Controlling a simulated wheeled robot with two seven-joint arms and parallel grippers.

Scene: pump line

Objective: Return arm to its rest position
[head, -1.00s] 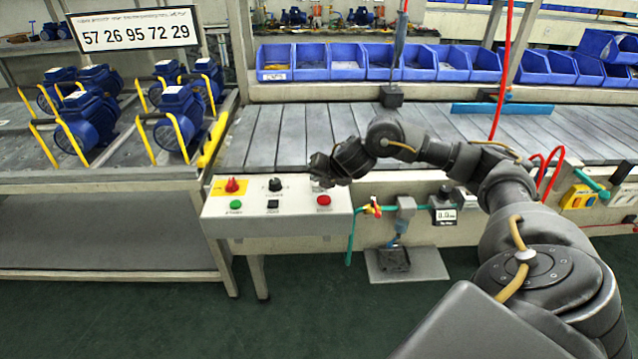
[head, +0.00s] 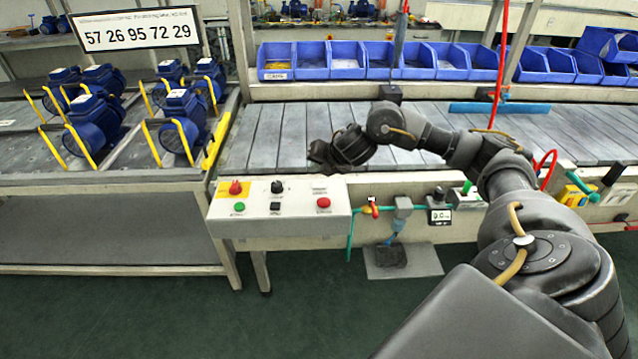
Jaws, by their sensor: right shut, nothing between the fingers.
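My right arm comes in from the lower right and reaches across the front of the conveyor (head: 284,130). My right gripper (head: 318,156) is at the arm's far end, pointing left. It is shut and empty, just above and behind the right part of the control box (head: 290,224), apart from its buttons. The box carries a red knob on yellow (head: 235,187), a black selector (head: 277,187), a green button (head: 239,207), a black switch (head: 275,206) and a red button (head: 323,202). My left gripper is not in view.
Blue pumps with yellow handles (head: 96,122) stand on the left table (head: 120,180). A row of blue bins (head: 346,62) lines the back of the conveyor. A red hose (head: 503,60) hangs at right. A gauge (head: 440,216) and valve (head: 372,208) sit on the conveyor's front.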

